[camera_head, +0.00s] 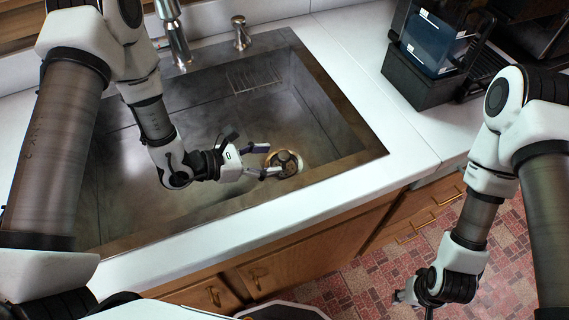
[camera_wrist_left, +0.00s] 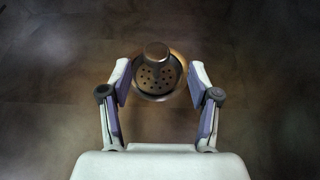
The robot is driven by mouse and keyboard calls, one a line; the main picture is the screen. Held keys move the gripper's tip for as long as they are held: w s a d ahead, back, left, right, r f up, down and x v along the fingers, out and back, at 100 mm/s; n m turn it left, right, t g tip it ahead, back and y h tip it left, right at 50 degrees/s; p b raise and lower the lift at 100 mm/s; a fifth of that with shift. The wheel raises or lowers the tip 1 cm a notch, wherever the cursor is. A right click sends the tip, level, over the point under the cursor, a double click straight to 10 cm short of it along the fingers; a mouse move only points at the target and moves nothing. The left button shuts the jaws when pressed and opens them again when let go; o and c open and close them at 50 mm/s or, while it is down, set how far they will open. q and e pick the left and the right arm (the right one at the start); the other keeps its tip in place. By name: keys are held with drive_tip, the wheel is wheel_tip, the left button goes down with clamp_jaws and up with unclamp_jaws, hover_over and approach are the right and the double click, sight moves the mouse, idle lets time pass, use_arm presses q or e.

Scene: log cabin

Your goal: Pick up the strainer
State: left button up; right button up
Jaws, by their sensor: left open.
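The strainer (camera_wrist_left: 158,78) is a round metal piece with holes and a raised knob. It sits at the drain in the sink's floor, and in the head view the strainer (camera_head: 284,163) is near the sink's front right. My left gripper (camera_head: 266,160) is inside the sink, pointing at the strainer. In the left wrist view my left gripper (camera_wrist_left: 160,78) is open, with one fingertip on each side of the strainer; I cannot tell whether they touch it. My right gripper (camera_head: 407,296) hangs low over the floor in front of the cabinets, its fingers partly hidden.
The metal sink (camera_head: 340,160) has raised walls around my left forearm. A faucet (camera_head: 175,40) and a small dispenser (camera_head: 241,33) stand behind it. A dark rack (camera_head: 420,80) stands on the white counter (camera_head: 350,45) at the right. Wooden cabinets (camera_head: 310,250) are below.

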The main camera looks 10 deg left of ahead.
sight(284, 155)
use_arm(q)
drive_tip(key=p+x, duration=0.1)
drive_tip(key=x, duration=0.4)
drive_tip(key=shift+w+f, duration=0.25)
drive_tip(key=shift+w, duration=0.05)
drive_tip(key=shift+s, duration=0.1)
drive_tip(key=c, duration=0.4)
clamp_jaws()
drive_tip(key=shift+r, duration=0.15)
